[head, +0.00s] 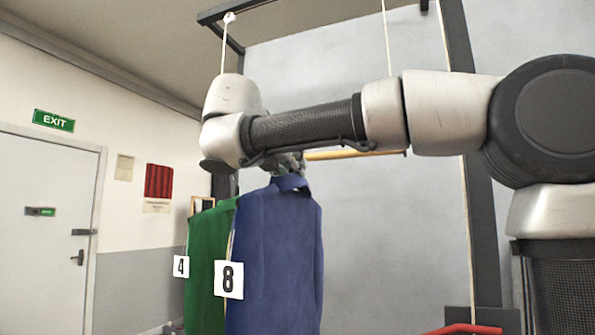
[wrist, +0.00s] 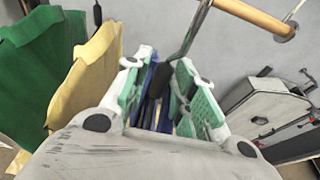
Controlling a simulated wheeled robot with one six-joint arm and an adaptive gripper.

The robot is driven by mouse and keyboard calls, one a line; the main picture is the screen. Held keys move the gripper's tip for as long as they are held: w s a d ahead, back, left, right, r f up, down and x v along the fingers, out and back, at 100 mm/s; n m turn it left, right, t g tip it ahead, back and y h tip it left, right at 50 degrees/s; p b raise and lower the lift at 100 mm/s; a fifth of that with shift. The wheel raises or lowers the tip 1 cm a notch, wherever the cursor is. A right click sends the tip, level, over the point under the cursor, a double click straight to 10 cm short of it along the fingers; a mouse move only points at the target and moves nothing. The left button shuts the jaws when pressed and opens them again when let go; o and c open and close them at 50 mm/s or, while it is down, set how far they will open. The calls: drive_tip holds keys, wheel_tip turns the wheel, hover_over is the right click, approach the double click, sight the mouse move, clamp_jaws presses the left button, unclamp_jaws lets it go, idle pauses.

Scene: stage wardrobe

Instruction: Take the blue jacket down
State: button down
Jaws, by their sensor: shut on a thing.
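The blue jacket (head: 285,255) hangs upright below my gripper (head: 288,165) in the head view, its collar just under the fingers. A white tag with the number 8 (head: 229,280) is at its left edge. In the wrist view my gripper (wrist: 165,100) has green-padded fingers closed around a dark hanger neck, with strips of the blue jacket (wrist: 148,80) showing between them. The metal hanger hook (wrist: 192,42) rises from the fingers and leaves the top of the picture, so I cannot tell whether it rests on the rail.
A wooden rail (head: 340,154) hangs from white cords behind my arm; its end (wrist: 262,18) shows in the wrist view. A green garment (head: 205,265) with tag 4 (head: 181,267) and a yellow garment (wrist: 88,70) hang close on the left. A grey machine-like object (wrist: 265,108) is at right.

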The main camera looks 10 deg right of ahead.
drive_tip(key=s+a, duration=0.3)
drive_tip(key=s, duration=0.2)
drive_tip(key=s+a, duration=0.7)
drive_tip(key=s, duration=0.2)
drive_tip(key=shift+s+a, duration=0.3)
drive_tip(key=shift+a, duration=0.05)
drive_tip(key=shift+s+a, duration=0.2)
drive_tip(key=shift+s, duration=0.15)
